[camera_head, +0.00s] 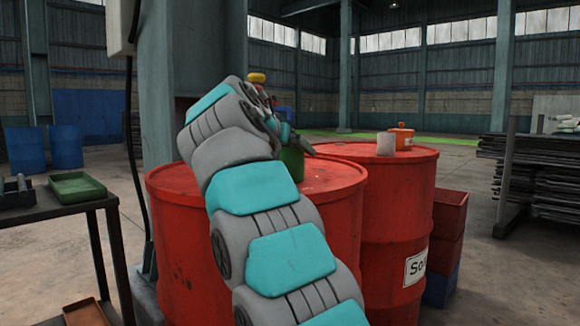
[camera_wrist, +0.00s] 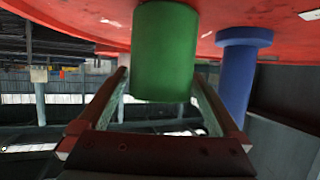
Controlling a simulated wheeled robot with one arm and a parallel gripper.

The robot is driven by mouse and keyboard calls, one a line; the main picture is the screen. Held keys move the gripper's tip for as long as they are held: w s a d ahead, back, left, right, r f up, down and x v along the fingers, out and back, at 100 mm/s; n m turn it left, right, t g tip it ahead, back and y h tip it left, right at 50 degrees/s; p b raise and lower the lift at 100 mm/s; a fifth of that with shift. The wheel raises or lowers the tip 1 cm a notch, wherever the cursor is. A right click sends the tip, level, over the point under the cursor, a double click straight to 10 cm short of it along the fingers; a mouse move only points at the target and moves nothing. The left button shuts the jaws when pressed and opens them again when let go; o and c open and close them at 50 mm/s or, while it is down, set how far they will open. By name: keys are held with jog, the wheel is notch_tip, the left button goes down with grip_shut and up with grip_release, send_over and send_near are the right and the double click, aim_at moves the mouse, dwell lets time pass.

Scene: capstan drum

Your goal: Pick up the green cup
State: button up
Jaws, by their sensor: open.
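The green cup (camera_head: 292,162) stands on top of the nearer red drum (camera_head: 335,178), partly hidden by my gripper. My gripper (camera_head: 292,140) is at the cup, close to its upper part. In the wrist view, which looks upside down, the green cup (camera_wrist: 165,50) fills the space between and just beyond the fingertips. My gripper (camera_wrist: 160,75) is open there, one finger on each side of the cup. A narrow gap shows on the left side; on the right I cannot tell whether the finger touches.
A blue object (camera_wrist: 238,75) stands on the drum beside the cup in the wrist view. A second red drum (camera_head: 395,210) holds a pale cup (camera_head: 386,144) and an orange pot (camera_head: 401,136). A dark table with a green tray (camera_head: 77,186) is at left.

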jog(key=shift+c, duration=0.4)
jog(key=c, duration=1.3)
jog(key=shift+r, duration=0.2)
